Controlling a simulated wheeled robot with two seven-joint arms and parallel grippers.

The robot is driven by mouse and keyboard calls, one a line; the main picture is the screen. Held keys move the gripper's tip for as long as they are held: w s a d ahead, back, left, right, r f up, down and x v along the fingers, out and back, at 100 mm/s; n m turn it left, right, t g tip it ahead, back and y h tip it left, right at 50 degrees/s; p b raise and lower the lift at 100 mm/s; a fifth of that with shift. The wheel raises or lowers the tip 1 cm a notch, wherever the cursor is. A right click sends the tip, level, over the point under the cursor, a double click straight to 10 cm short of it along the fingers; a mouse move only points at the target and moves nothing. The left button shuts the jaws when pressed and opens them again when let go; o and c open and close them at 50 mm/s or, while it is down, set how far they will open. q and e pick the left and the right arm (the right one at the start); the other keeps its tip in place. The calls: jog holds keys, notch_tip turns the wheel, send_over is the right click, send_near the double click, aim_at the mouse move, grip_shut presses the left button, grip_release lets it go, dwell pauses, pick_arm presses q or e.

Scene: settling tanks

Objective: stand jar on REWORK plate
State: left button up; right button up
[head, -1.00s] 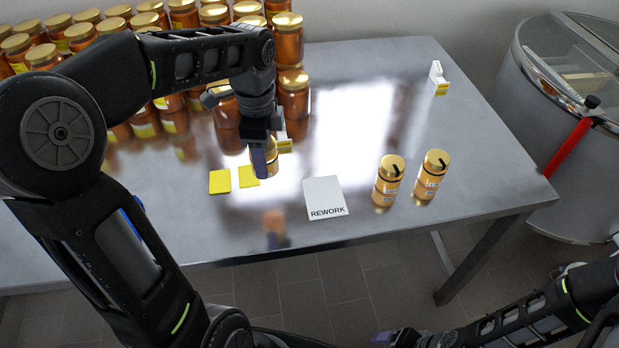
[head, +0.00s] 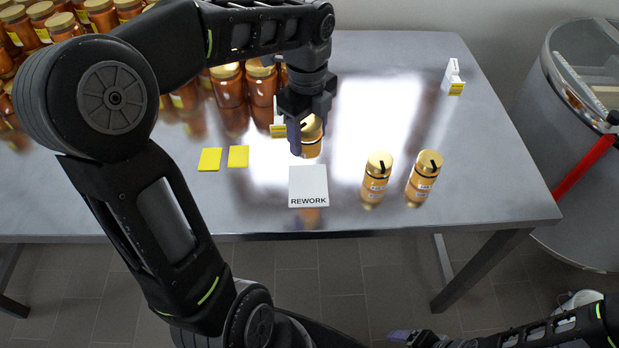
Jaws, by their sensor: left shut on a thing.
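My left gripper (head: 304,138) is shut on a gold-lidded amber jar (head: 313,143), which looks upright. A finger hides the jar's left side. The jar shows just behind the white REWORK plate (head: 308,182) in the head view. The plate lies flat near the front edge and looks bare. My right gripper (head: 400,337) is low at the bottom edge, partly cut off, away from the table; its opening cannot be made out.
Two gold-lidded jars with black lid marks (head: 376,178) (head: 424,177) stand right of the plate. Two yellow cards (head: 224,158) lie to its left. Several amber jars (head: 228,85) crowd the back left. A white and yellow holder (head: 453,77) stands back right, near a steel drum (head: 580,150).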

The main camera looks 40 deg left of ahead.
pick_arm(q)
jog(key=shift+f, duration=0.1)
notch_tip(320, 180, down, 6)
jog(key=shift+f, duration=0.1)
dwell(0.3)
notch_tip(320, 180, down, 3)
jog(key=shift+f+p, duration=0.1)
jog(key=shift+p, duration=0.25)
jog(key=shift+f, duration=0.2)
jog(key=shift+f, duration=0.15)
jog(key=o, duration=1.7)
jog(key=shift+c, duration=0.2)
